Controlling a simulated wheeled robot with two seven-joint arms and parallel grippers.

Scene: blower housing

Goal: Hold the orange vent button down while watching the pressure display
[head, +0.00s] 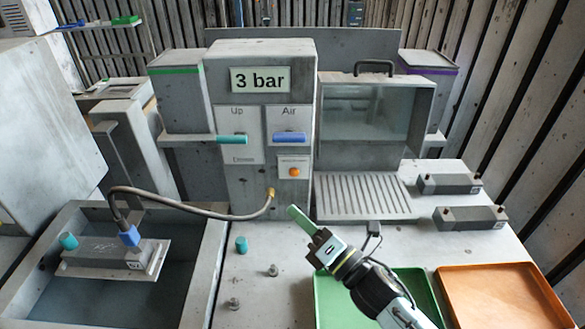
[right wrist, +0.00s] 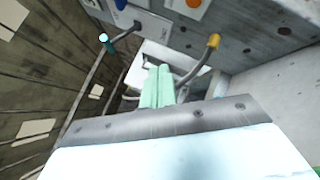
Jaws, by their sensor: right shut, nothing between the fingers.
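The orange vent button (head: 294,172) is on the front of the grey pressure column, under the blue air lever. The pressure display (head: 260,80) at the column's top reads 3 bar. My right gripper (head: 297,214) is shut and empty, its green fingers together. In the head view its tips are below the button, near the brass hose fitting (head: 271,192), and apart from the button. The right wrist view shows the closed fingers (right wrist: 157,86) pointing forward, with the orange button (right wrist: 194,3) cut by the top edge. My left gripper is not in view.
A hose runs from the fitting to a blue connector (head: 130,236) on a grey housing over the sunken tank at left. A teal lever (head: 232,140) and blue lever (head: 290,138) jut from the column. Green (head: 428,290) and orange (head: 500,296) trays lie at right.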

